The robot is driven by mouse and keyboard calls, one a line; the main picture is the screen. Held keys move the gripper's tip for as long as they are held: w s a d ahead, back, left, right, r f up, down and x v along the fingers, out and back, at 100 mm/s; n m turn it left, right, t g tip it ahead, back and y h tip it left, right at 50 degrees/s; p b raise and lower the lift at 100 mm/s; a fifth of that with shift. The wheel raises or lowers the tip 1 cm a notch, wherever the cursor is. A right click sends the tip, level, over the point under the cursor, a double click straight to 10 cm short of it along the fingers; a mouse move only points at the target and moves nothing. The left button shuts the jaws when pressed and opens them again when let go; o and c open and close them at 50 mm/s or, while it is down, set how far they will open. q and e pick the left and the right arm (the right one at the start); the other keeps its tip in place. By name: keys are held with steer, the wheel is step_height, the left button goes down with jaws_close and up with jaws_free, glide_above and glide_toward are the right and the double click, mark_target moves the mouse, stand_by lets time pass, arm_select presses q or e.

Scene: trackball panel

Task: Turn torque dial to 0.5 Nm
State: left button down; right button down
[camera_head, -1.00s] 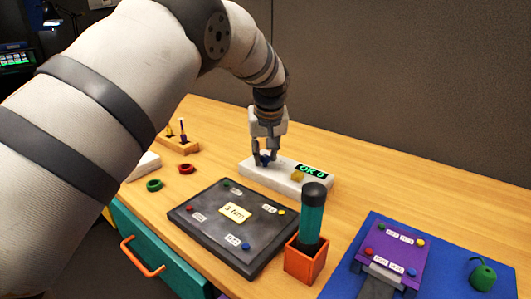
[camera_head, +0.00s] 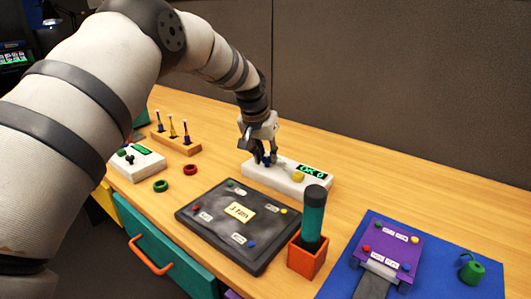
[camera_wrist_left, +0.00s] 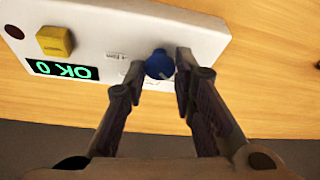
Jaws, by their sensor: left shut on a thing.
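A white box (camera_head: 253,172) lies on the table below my left gripper. It bears a blue knob (camera_wrist_left: 159,65), a yellow button (camera_head: 298,177) and a display (camera_head: 313,171) with green text "OK 0". My left gripper (camera_head: 266,161) points down at the box's left part. In the left wrist view its fingers (camera_wrist_left: 160,72) stand on either side of the blue knob and are shut on it. A small label beside the knob is too small to read, and the fingers partly hide the scale around it. My right gripper is out of view.
A dark tray (camera_head: 215,232) with a "3 Nm" card lies in front. An orange holder (camera_head: 306,262) with a teal-handled tool stands right of it. Another white box (camera_head: 148,168), rings and a wooden rack (camera_head: 178,146) are on the left. A purple fixture (camera_head: 388,245) is right.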

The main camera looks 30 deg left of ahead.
arm_select(q)
steer(key=shift+f+m+h, duration=0.1)
steer(key=shift+m+h, duration=0.2)
steer(key=shift+m, duration=0.6)
steer(key=shift+s, duration=0.1)
steer(key=c, duration=1.3)
jaws_free()
steer(key=shift+c, duration=0.2)
steer(key=v, duration=1.2)
steer(key=shift+a, duration=0.15)
